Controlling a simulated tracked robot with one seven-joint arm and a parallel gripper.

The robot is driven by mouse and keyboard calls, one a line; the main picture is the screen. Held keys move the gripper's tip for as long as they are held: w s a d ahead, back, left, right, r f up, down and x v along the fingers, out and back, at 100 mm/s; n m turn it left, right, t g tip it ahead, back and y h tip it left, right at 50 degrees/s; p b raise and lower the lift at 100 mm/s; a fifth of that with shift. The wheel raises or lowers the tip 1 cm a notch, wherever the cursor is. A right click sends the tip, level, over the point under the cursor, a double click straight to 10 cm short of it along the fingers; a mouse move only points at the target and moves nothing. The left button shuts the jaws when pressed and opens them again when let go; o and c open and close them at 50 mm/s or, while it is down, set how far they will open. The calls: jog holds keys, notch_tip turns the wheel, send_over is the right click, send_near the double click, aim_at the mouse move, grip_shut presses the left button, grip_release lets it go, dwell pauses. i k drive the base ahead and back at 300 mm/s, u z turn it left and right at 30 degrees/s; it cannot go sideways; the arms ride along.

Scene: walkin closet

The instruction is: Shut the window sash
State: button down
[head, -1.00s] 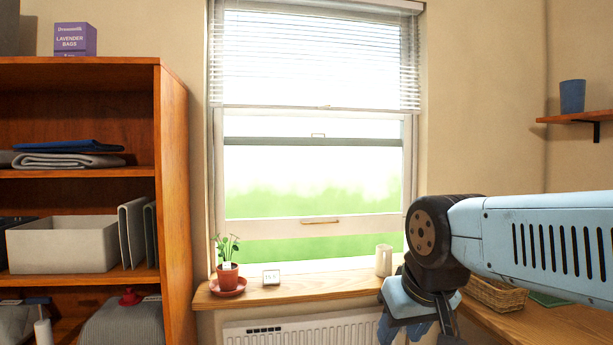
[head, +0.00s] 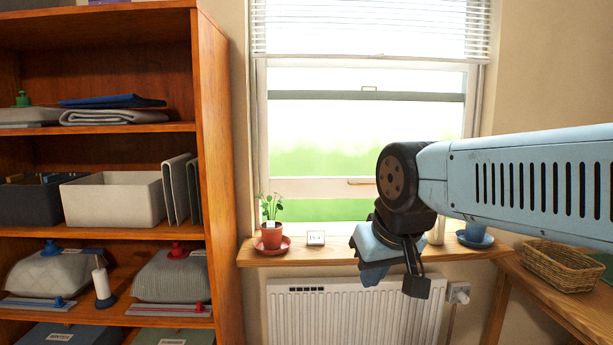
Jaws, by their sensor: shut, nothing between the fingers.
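The window's lower sash (head: 310,190) is raised in its white frame. A strip of green outdoors shows in the open gap between its bottom rail and the sill. A small wooden-coloured handle (head: 359,181) sits on the bottom rail, its right end close to my arm in the picture. My gripper (head: 415,284) is shut and empty. It points downward in front of the sill and radiator, below the sash rail in the picture and apart from the sash. My arm hides the right part of the bottom rail.
A wooden sill (head: 340,250) holds a potted plant (head: 271,234), a small white block (head: 316,238), a mostly hidden mug (head: 437,232) and a blue cup (head: 474,232). A radiator (head: 340,310) is below. A shelf unit (head: 222,180) stands left; a wicker basket (head: 562,268) is right.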

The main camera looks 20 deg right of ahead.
aim_at(308, 186)
jog(key=u, duration=0.2)
jog(key=i, duration=1.65)
jog(key=z, duration=0.6)
jog(key=k, duration=0.8)
jog(key=z, duration=0.2)
jog(key=i, duration=0.8)
jog(key=u, duration=0.1)
